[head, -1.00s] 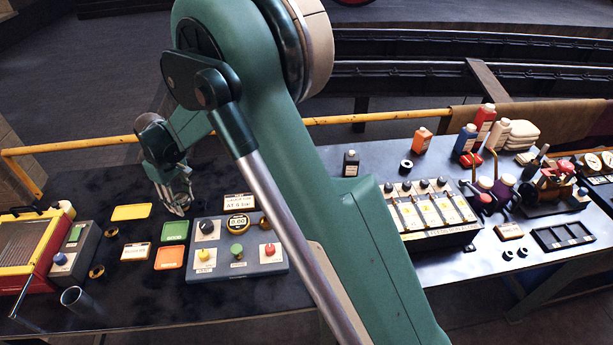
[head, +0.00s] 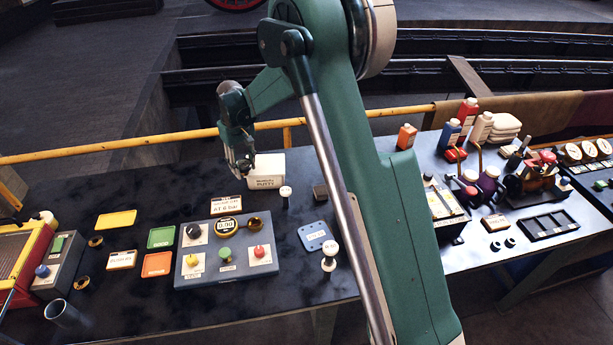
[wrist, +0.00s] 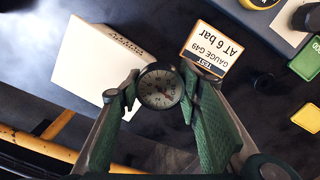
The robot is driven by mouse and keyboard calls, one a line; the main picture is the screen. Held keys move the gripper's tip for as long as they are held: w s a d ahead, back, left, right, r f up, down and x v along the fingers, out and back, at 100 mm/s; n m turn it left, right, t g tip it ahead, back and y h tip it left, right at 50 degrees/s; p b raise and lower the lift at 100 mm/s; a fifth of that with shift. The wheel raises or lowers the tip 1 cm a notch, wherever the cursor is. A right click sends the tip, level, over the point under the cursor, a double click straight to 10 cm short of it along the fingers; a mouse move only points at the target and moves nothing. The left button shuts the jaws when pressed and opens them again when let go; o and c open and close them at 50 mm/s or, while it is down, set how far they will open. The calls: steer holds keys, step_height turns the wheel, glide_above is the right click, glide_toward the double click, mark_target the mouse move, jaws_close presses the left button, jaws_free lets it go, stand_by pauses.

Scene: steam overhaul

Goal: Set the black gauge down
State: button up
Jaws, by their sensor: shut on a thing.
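My gripper (wrist: 160,84) is shut on the black gauge (wrist: 160,90), a small round gauge with a black rim and pale dial. The dial faces the wrist camera between the two green fingers. In the head view my gripper (head: 242,170) hangs over the back of the bench, just left of the white putty box; the gauge cannot be made out clearly there. A card reading "GAUGE G49 TEST AT 6 bar" (wrist: 208,50) lies beside the gripper in the wrist view and in front of it in the head view (head: 226,205).
The white putty box (head: 266,170) stands close to the gripper. A yellow rail (head: 150,143) runs behind the bench. Coloured trays, such as the green one (head: 161,237), lie left.

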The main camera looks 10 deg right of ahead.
steer(key=w+d+m, duration=0.2)
steer(key=d, duration=1)
steer(key=w+d+m, duration=0.3)
steer(key=d, duration=1)
steer(key=shift+b, duration=0.35)
steer(key=shift+d, duration=0.1)
steer(key=shift+f, duration=0.1)
glide_above(307, 174)
steer(key=shift+s+f, duration=0.1)
steer(key=shift+f, duration=2.9)
steer(key=shift+f, duration=1.85)
steer(key=shift+f+b, duration=0.2)
steer(key=shift+b, duration=0.1)
steer(key=o, duration=1)
